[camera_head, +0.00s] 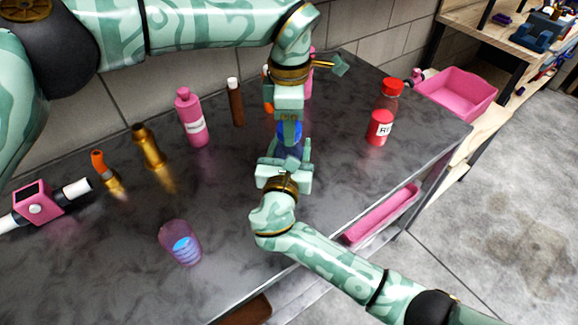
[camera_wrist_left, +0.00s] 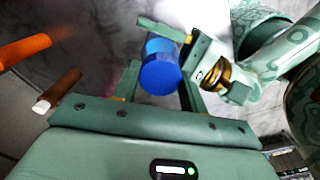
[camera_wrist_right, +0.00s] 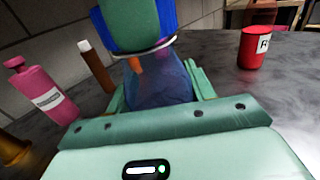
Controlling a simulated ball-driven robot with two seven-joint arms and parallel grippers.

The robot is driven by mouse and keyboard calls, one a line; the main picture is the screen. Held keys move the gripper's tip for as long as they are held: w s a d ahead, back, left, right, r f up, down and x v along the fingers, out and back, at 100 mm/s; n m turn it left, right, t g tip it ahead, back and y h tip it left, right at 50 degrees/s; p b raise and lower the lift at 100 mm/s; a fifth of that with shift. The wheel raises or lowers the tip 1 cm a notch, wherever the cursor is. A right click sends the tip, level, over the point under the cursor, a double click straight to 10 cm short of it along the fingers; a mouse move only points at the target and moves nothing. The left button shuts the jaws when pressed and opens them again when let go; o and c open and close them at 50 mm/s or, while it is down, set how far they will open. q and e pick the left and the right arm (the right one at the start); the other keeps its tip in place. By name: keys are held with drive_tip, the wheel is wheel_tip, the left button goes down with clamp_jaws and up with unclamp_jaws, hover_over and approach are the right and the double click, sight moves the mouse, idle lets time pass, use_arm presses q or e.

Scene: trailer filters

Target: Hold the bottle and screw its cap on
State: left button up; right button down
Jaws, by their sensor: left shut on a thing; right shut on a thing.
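The bottle (camera_head: 290,151) is a translucent dark blue one, standing about upright between my two grippers; it also shows in the right wrist view (camera_wrist_right: 160,88). My right gripper (camera_head: 286,162) is shut on its body from the near side. The blue cap (camera_wrist_left: 160,76) is between the fingers of my left gripper (camera_head: 289,120), which is shut on it from above. In the right wrist view the cap (camera_wrist_right: 168,20) sits right at the bottle's top, partly hidden by a left finger. I cannot tell whether the threads are engaged.
Pink bottle (camera_head: 194,122), brown tube (camera_head: 236,106), gold bottle (camera_head: 149,148) and orange-tipped bottle (camera_head: 106,175) stand along the wall. A purple cup (camera_head: 181,243) is front left, a red-capped bottle (camera_head: 381,118) right. A pink bin (camera_head: 458,92) is beyond. The counter's front left is mostly clear.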

use_arm(q)
drive_tip(key=o, duration=1.2)
drive_tip(key=shift+r, duration=0.1)
wheel_tip(320, 180, up, 12)
drive_tip(key=shift+f, duration=0.1)
use_arm(e)
drive_tip(key=shift+c, duration=2.3)
unclamp_jaws()
drive_tip(key=shift+s, duration=0.1)
use_arm(q)
drive_tip(key=r+p, duration=0.2)
drive_tip(key=r, duration=0.1)
drive_tip(key=r+p, duration=0.1)
drive_tip(key=r, duration=0.1)
drive_tip(key=shift+s+p, duration=0.3)
drive_tip(key=shift+s, duration=0.1)
use_arm(e)
drive_tip(key=s+a, duration=0.2)
drive_tip(key=s, duration=1.4)
drive_tip(key=shift+a, duration=0.35)
